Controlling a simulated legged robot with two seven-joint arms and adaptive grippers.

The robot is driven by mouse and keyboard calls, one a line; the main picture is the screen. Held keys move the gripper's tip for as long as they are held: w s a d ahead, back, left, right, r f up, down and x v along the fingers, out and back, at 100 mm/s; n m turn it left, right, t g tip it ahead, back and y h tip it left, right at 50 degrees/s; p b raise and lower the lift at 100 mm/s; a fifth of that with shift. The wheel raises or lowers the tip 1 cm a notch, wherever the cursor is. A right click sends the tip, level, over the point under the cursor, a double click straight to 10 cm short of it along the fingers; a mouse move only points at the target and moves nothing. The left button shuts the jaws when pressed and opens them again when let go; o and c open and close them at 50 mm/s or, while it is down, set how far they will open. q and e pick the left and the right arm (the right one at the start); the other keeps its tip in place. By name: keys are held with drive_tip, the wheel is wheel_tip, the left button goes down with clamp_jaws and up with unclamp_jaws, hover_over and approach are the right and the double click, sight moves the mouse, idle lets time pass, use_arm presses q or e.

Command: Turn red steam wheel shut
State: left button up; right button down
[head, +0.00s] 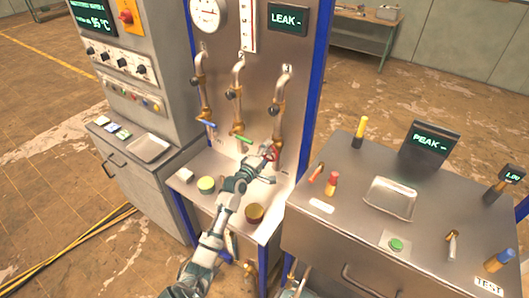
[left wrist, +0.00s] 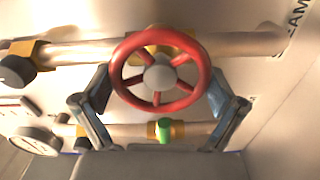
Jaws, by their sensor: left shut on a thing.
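The red steam wheel (left wrist: 202,66) has a grey hub and several spokes, and it fills the middle of the left wrist view. In the head view only a small red part of it (head: 273,154) shows beside my fingers, at the low end of the third pipe. My left gripper (head: 267,152) reaches up to it from below. In the left wrist view its two fingers (left wrist: 160,103) stand on either side of the rim, shut on the wheel.
A blue lever (head: 206,123) and a green lever (head: 241,138) sit on the pipes to the left. A steel bench with a tray (head: 390,198) and tools stands at right.

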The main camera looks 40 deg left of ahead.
use_arm(q)
drive_tip(key=m, duration=0.1)
drive_tip(key=d+m, duration=0.1)
drive_tip(key=m, duration=0.1)
drive_tip(key=shift+d+f, duration=0.1)
drive_tip(key=shift+f, duration=0.3)
drive_tip(key=shift+c, duration=0.2)
drive_tip(key=m, duration=0.2)
drive_tip(key=shift+s+a+m, duration=0.1)
drive_tip(key=shift+a+m, duration=0.1)
drive_tip(key=shift+m, duration=0.2)
drive_tip(key=m, duration=0.2)
drive_tip(key=shift+a+r+m, duration=0.1)
drive_tip(key=shift+m, duration=0.3)
drive_tip(key=m+p, duration=0.1)
drive_tip(key=m, duration=0.5)
drive_tip(key=shift+a+r+p, duration=0.1)
drive_tip(key=shift+r+p, duration=0.1)
drive_tip(key=shift+p, duration=0.15)
drive_tip(key=shift+o, duration=0.3)
drive_tip(key=m, duration=0.3)
drive_tip(key=shift+p, duration=0.35)
drive_tip(key=shift+m, duration=0.9)
drive_tip(key=shift+c, duration=0.3)
use_arm(e)
drive_tip(key=shift+d+r, duration=0.2)
drive_tip(key=shift+r, duration=0.4)
drive_tip(key=shift+d+r, duration=0.2)
drive_tip(key=shift+r, duration=0.4)
